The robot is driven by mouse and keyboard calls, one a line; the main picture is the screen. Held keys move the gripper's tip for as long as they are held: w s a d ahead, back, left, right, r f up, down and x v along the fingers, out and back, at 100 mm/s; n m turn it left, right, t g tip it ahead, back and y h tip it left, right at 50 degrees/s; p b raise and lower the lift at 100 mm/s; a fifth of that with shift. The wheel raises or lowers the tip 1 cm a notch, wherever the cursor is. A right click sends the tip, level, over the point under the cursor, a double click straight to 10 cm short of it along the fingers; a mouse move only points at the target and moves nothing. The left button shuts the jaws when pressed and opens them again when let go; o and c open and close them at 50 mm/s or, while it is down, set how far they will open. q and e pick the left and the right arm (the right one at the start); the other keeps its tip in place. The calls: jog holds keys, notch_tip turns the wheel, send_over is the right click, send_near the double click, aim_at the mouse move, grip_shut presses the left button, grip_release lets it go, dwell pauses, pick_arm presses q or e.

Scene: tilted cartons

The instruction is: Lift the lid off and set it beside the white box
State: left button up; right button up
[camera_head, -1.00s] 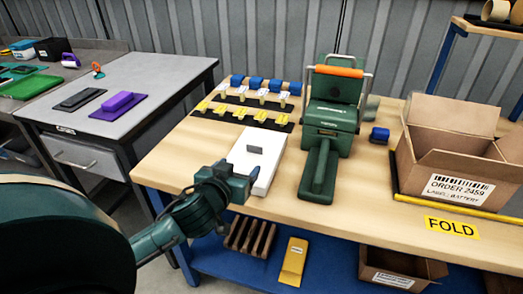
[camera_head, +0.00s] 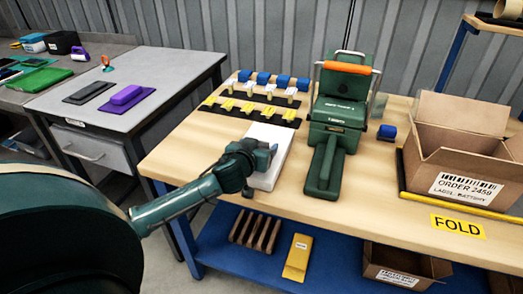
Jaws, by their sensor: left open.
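The white box (camera_head: 269,178) stands on the wooden workbench, left of the green machine. Its top is partly covered by my left gripper (camera_head: 268,151), so the lid and its grip cannot be made out separately. My left gripper is over the near-middle part of the white box, and its jaws are open. Whether it touches the box cannot be told. My right gripper is not in view.
The green machine with an orange handle (camera_head: 347,68) stands close to the right of the white box. Yellow clips (camera_head: 247,107) and blue rolls (camera_head: 282,80) sit behind it. An open carton (camera_head: 455,145) is at the right. Bench surface (camera_head: 185,150) left of the box is clear.

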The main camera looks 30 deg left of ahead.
pick_arm(q)
jog(key=c, duration=1.1)
jog(key=shift+o, duration=0.2)
